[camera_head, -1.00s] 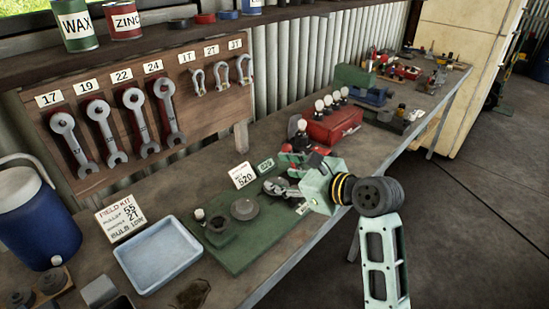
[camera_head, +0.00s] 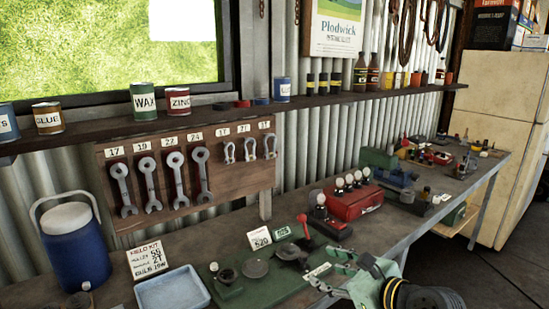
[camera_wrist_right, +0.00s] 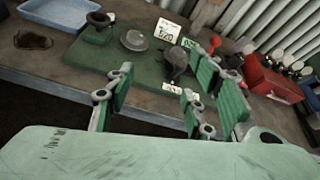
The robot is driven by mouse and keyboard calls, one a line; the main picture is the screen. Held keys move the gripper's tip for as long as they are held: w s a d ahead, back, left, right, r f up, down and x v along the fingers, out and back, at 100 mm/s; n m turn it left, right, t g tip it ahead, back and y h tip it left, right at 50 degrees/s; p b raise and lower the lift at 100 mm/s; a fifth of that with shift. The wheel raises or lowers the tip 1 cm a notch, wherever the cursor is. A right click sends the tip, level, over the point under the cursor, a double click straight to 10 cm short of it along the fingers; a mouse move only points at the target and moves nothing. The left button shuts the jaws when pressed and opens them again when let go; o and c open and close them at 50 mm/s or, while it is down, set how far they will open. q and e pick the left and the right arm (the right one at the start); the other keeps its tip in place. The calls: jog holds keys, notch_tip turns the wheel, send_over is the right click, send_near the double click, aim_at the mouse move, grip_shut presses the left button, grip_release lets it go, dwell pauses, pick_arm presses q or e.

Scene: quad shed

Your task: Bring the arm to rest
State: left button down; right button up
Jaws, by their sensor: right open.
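My right gripper (camera_head: 333,274) is pale green and open, at the bottom of the head view by the bench's front edge. Nothing shows between its fingers in the right wrist view (camera_wrist_right: 168,98). Beyond the fingers lies a green mat (camera_head: 262,291) with a dark round disc (camera_head: 255,268), a small dark cup-like part (camera_head: 228,277) and a dark metal part (camera_head: 290,252). In the wrist view that metal part (camera_wrist_right: 175,62) lies past the fingers, apart from them. My left gripper is not in view.
A blue-white tray (camera_head: 172,293) and a blue jug (camera_head: 75,250) stand at left. A red box (camera_head: 352,203) with bulbs and a red-handled part (camera_head: 304,224) stand behind the mat. Wrenches (camera_head: 123,190) hang on a board. Open floor (camera_head: 470,275) lies right of the bench.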

notch_tip(320, 180, down, 23)
jog(key=d+n+g+h, duration=0.2)
jog(key=d+n+h, duration=0.1)
jog(key=n, duration=0.2)
jog(key=s+d+f+n+g+h, duration=0.15)
jog(key=s+f+n, duration=0.35)
jog(key=f, duration=0.6)
jog(key=s+d+f+n+g+h, duration=0.1)
jog(key=s+f+n+g, duration=0.1)
jog(key=s+f, duration=0.7)
jog(key=s+d+f+n+g+h, duration=0.25)
jog(key=s+f+n, duration=0.65)
jog(key=s+f, duration=0.85)
jog(key=s+d+f+n+g, duration=0.1)
jog(key=s+f+n, duration=0.1)
jog(key=s, duration=0.8)
jog(key=s+d+f+n+g, duration=0.1)
jog(key=s+n, duration=0.4)
jog(key=s, duration=0.5)
notch_tip(320, 180, down, 3)
jog(key=shift+s+d+r+n, duration=0.2)
jog(key=shift+d+n, duration=0.1)
jog(key=shift+d, duration=0.25)
